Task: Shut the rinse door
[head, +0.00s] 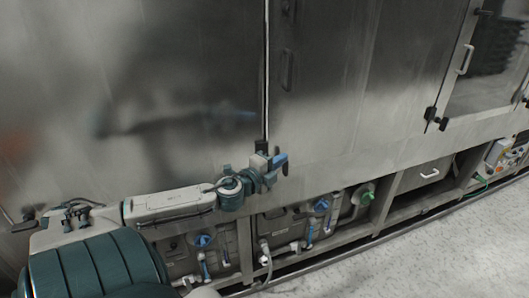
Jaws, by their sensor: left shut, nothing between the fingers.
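A large stainless steel panel (150,60) fills the left of the head view and mirrors my arm. A bright vertical line marks its right edge, with a second steel panel (325,70) beyond it. I cannot tell which panel is the rinse door, or whether it stands slightly open. My left gripper (281,159) is shut and empty at the lower end of that edge, in front of the steel. I cannot tell whether it touches the surface. A dark fitting (261,147) shows just behind it. My right gripper is not in view.
A windowed door (488,65) with a bar handle (466,60) is at the upper right. Below the panels are pipes, blue valves (322,205), a green fitting (367,197) and a drawer-like handle (429,174). Clear grey floor (450,245) lies at the lower right.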

